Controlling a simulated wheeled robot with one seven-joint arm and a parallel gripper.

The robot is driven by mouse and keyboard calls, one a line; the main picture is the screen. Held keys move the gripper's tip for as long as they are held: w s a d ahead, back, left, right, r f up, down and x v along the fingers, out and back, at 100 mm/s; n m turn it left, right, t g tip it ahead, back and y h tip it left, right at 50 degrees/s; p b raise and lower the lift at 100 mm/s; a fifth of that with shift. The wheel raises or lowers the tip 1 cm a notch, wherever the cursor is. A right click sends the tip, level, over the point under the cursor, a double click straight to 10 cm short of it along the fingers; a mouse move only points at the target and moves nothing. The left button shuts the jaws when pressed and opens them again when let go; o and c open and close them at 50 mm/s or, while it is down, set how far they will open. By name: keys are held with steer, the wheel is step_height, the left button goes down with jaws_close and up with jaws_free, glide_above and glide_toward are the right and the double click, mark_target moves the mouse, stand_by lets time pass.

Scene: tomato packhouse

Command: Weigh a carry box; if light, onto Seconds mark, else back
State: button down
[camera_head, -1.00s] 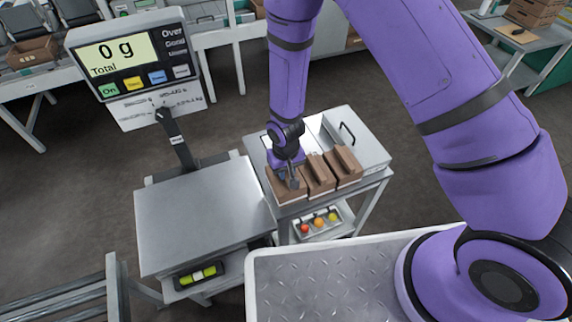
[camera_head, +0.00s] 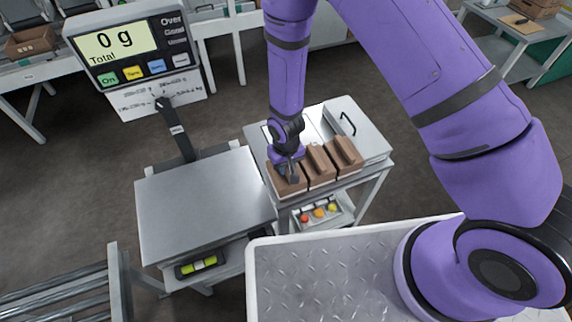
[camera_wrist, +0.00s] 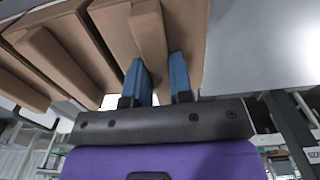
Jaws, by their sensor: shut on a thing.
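Three brown carry boxes with raised handles stand in a row on the metal side table (camera_head: 375,150): the left box (camera_head: 281,189), the middle box (camera_head: 319,168) and the right box (camera_head: 345,154). My gripper (camera_head: 290,174) is down at the left box and shut on its handle. In the wrist view my gripper's blue fingers (camera_wrist: 160,75) stand either side of the handle of the held box (camera_wrist: 190,30). The scale's bare plate (camera_head: 200,205) is left of the table, and its display (camera_head: 115,45) reads 0 g. I cannot make out a Seconds mark.
A light-coloured tray (camera_head: 320,285) with a raised rim is in front, below my arm. A roller conveyor (camera_head: 60,298) is at lower left. A low shelf with coloured balls (camera_head: 319,212) sits under the side table. Benches stand at the back.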

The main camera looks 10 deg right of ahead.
steer(key=shift+f, duration=0.3)
steer(key=c, duration=0.9)
jaws_free()
steer(key=c, duration=0.3)
steer(key=shift+c, duration=0.2)
steer(key=shift+r, duration=0.1)
steer(key=shift+r, duration=3.45)
